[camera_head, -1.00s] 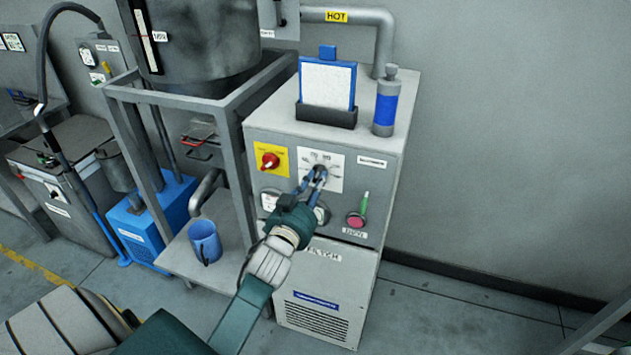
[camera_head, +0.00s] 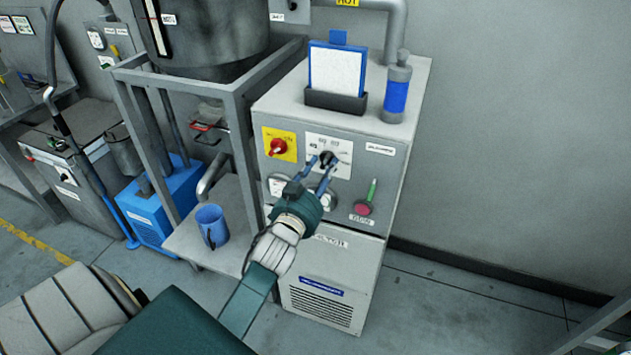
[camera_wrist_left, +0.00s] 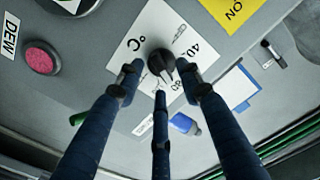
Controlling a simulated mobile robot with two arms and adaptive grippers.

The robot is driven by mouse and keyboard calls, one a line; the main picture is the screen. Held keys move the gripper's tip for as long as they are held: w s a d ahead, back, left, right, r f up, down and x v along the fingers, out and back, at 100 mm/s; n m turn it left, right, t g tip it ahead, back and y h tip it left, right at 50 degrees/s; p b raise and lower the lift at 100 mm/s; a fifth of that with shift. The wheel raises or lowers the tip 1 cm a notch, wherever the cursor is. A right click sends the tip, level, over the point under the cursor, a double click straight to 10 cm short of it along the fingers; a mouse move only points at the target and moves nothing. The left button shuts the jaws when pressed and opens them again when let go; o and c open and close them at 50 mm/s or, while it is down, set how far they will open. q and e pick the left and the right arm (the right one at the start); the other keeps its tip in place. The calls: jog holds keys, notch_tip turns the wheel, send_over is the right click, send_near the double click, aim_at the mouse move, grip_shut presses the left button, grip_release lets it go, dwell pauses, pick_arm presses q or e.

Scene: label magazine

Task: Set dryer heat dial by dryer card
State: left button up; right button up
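The heat dial (camera_head: 327,158) is a black knob on a white scale plate (camera_head: 342,145) on the dryer's front panel. It shows large in the left wrist view (camera_wrist_left: 160,64), beside "°C" and "40" print. My left gripper (camera_head: 321,168) is in front of it, fingers spread. In the left wrist view its fingertips (camera_wrist_left: 160,82) are around the knob with gaps visible; I cannot tell whether any touches. The dryer card (camera_head: 331,72) stands in a blue frame in a black holder on the dryer; its print is unreadable. My right gripper is not in view.
A red switch on a yellow plate (camera_head: 279,145) is left of the dial. A pink button (camera_head: 363,208) is lower right. A blue bottle (camera_head: 397,88) stands on the dryer. A blue mug (camera_head: 212,226) is on the shelf at left.

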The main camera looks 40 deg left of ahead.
pick_arm(q)
jog(key=v, duration=1.1)
jog(key=shift+s+f, duration=0.1)
jog(key=shift+f, duration=0.05)
jog(key=d+f+g+h+b, duration=0.2)
jog(key=d+f+g+b, duration=0.15)
jog(key=f, duration=1.85)
jog(key=s+d+f+g+h+b, duration=0.1)
jog(key=s+d+f+g, duration=0.15)
jog(key=f, duration=0.55)
jog(key=s+d+f+g+b, duration=0.1)
jog(key=s+f, duration=0.3)
jog(key=f, duration=0.4)
jog(key=s+d+f+g+h+b, duration=0.1)
jog(key=s+d+f, duration=0.15)
jog(key=f, duration=0.55)
jog(key=s+d+f+g+b, duration=0.2)
jog(key=s+f+g, duration=0.2)
jog(key=s+f, duration=1)
jog(key=s+f+g+b, duration=0.1)
jog(key=s+f+g, duration=0.1)
jog(key=s+f, duration=0.3)
jog(key=s+f+m+g+b, duration=0.1)
jog(key=s+f, duration=0.5)
jog(key=s, duration=0.6)
jog(key=shift+s+a+g, duration=0.35)
jog(key=shift+a+g, duration=0.1)
jog(key=shift+g, duration=0.25)
